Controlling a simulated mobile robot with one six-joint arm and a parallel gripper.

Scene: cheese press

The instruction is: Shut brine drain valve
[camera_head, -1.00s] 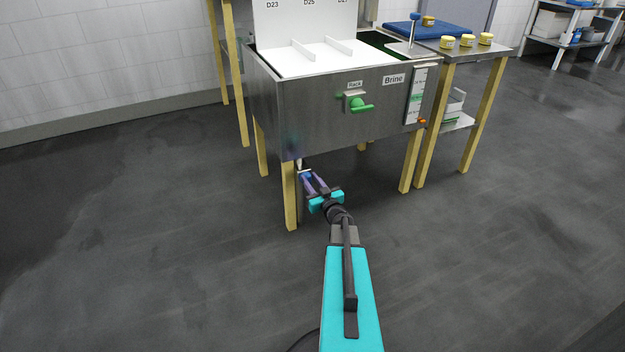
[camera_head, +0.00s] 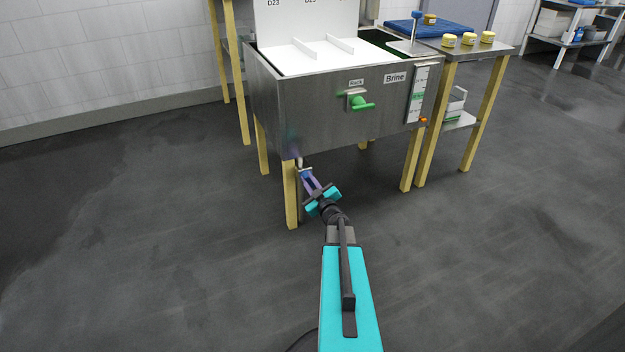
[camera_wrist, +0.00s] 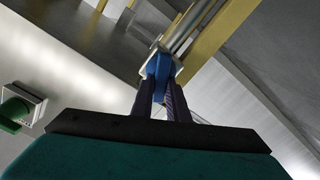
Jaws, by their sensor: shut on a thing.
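The brine drain valve's blue handle (camera_wrist: 158,68) shows in the wrist view below a metal drain pipe (camera_wrist: 188,25). My gripper (camera_wrist: 160,88) is shut on the blue handle, with a dark finger on each side of it. In the head view my gripper (camera_head: 309,181) is under the near left part of the steel brine tank (camera_head: 325,115), by the front left leg. The short pipe (camera_head: 299,162) comes down from the tank's underside there. The handle is very small in the head view and mostly hidden by my fingers.
A wooden front left leg (camera_head: 290,195) stands close beside my gripper. A green rack handle (camera_head: 360,103) sticks out of the tank front. A side table (camera_head: 505,52) with yellow-lidded jars stands at the right. The floor in front is clear.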

